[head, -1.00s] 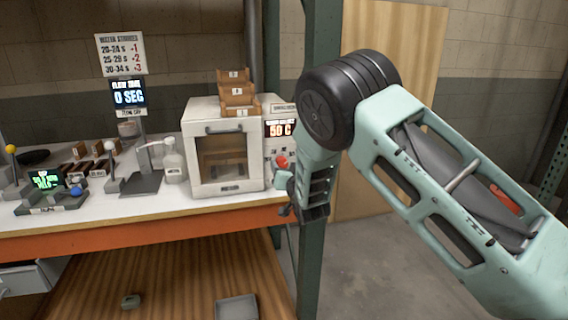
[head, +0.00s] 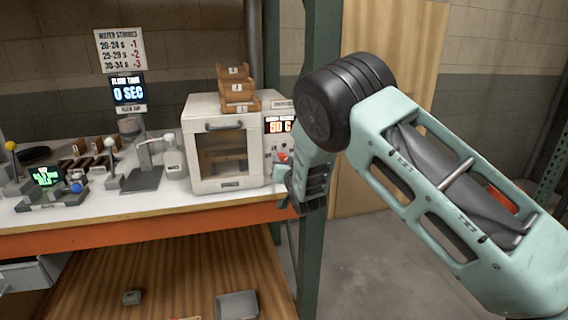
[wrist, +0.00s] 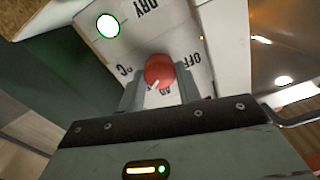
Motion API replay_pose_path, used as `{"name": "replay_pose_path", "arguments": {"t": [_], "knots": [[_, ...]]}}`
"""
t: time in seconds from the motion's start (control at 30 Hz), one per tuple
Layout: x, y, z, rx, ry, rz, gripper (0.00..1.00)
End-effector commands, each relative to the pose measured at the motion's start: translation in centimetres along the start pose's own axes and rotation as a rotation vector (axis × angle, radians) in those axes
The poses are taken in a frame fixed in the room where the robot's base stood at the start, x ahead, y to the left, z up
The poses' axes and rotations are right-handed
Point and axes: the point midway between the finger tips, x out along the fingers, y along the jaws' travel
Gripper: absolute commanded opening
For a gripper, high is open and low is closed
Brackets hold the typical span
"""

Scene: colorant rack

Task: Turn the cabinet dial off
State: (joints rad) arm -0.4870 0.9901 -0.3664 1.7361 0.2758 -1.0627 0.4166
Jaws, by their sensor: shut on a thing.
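The white cabinet (head: 217,184) stands on the bench in the head view, with its door closed and a "50 C" display (head: 279,127) at its upper right. Its red dial (head: 282,157) is on the right of the front panel. In the wrist view the round red dial (wrist: 159,70) sits between my two fingertips, with a white mark toward its lower edge. The word "OFF" (wrist: 188,60) is printed to its right and "DRY" above. My gripper (wrist: 159,88) is shut on the dial; in the head view my gripper (head: 283,172) is partly hidden by its own wrist.
A green post (head: 311,245) rises close to my wrist.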

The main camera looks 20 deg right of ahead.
Motion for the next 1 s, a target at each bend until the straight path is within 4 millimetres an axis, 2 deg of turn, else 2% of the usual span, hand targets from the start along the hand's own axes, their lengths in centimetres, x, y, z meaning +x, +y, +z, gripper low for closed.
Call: {"name": "replay_pose_path", "arguments": {"t": [0.37,1.0], "knots": [[-0.04,0.02,0.34,-0.221,-0.006,0.001,0.11],[-0.04,-0.19,0.3,-0.829,-0.022,0.005,0.11]]}}
